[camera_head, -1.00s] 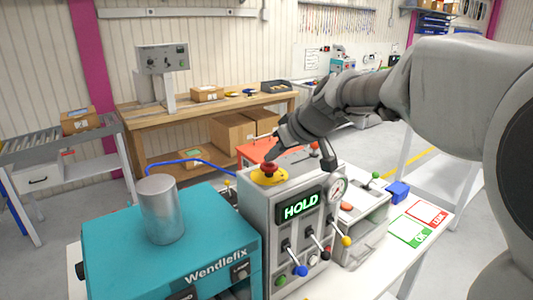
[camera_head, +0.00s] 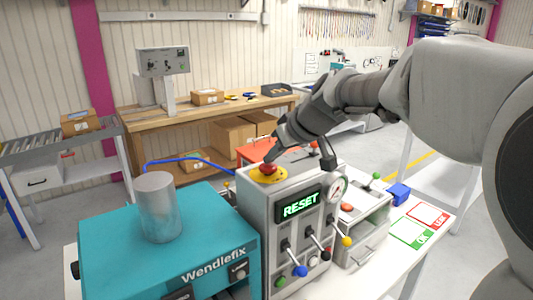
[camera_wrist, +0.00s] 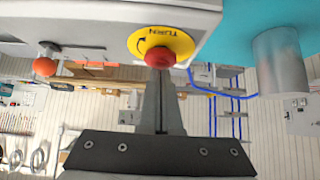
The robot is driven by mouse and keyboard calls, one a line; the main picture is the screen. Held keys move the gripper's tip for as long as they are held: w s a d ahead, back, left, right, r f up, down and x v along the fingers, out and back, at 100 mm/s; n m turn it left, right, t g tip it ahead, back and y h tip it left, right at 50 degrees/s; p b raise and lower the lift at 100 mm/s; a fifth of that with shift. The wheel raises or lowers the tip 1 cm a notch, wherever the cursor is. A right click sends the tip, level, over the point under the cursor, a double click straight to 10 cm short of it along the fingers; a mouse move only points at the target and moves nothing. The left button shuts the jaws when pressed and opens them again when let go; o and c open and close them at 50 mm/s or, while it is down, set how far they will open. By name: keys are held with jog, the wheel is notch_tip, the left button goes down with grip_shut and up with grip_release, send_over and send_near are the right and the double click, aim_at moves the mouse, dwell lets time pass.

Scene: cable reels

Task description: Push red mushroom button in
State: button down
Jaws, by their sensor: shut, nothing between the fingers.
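The red mushroom button (camera_head: 268,168) sits on a yellow disc (camera_head: 270,175) on top of the grey control box (camera_head: 262,213). In the wrist view the red button (camera_wrist: 160,58) is in front of the yellow disc (camera_wrist: 175,40), which reads "TURN" with an arrow. My gripper (camera_wrist: 158,72) is shut and empty, its fingertips at the button and seeming to touch it. In the head view the gripper (camera_head: 274,160) comes down to the button from the upper right. The display (camera_head: 300,204) on the box reads "RESET" in green.
A teal machine (camera_head: 215,235) marked "Wendlefix" with a metal cylinder (camera_head: 158,205) stands left of the box. Levers with blue (camera_head: 300,271), black and yellow knobs stick out in front. A gauge (camera_head: 338,187) and a green-knobbed lever (camera_head: 376,176) are at the right.

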jog(key=shift+t, duration=0.3)
jog(key=r, duration=0.2)
jog(key=r+p, duration=0.1)
jog(key=r, duration=0.1)
jog(key=shift+s+d+r, duration=0.1)
jog(key=shift+s+d, duration=0.15)
jog(key=v, duration=0.9)
jog(key=shift+r, duration=0.15)
jog(key=s+d+f+m+g+h, duration=0.1)
jog(key=s+d+f+m+h, duration=0.1)
jog(key=s+f, duration=0.7)
jog(key=s+d+f+m+g+h, duration=0.1)
jog(key=s+d+f+m+h, duration=0.2)
jog(key=s+f, duration=0.6)
jog(key=s+d+m, duration=0.1)
jog(key=s+d, duration=0.1)
jog(key=s, duration=0.3)
jog(key=shift+s+m, duration=0.15)
jog(key=shift+m, duration=0.25)
jog(key=shift+d, duration=0.1)
